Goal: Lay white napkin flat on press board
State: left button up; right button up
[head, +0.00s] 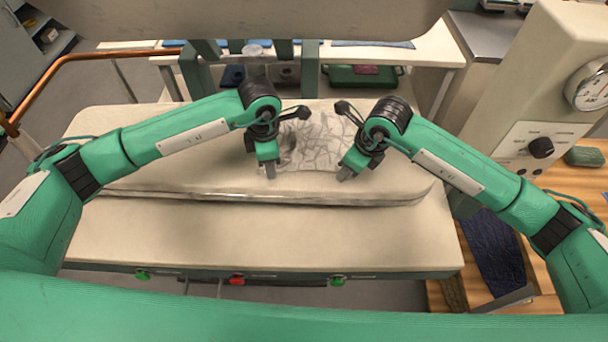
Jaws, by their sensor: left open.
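The white napkin (316,142) lies on the pale padded press board (150,165), between my two grippers. It shows many creases or crackle-like lines, and its left and right edges are partly hidden by my wrists. My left gripper (270,172) points down at the napkin's left edge and is open. My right gripper (346,173) points down at the napkin's right edge; its fingers are too small and end-on to judge. I cannot tell whether either gripper touches the cloth.
A pale lower shelf with green and red buttons (237,280) is in front of the board. The upper press head (250,15) hangs above. A gauge column (545,95) stands right, a copper rail (70,65) left. The board's left and right ends are bare.

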pick_arm(q)
jog(key=shift+c, duration=0.2)
pick_arm(e)
jog(key=shift+f, duration=0.1)
jog(key=shift+c, duration=0.2)
pick_arm(q)
jog(key=shift+s+f, duration=0.1)
grip_shut()
pick_arm(e)
grip_shut()
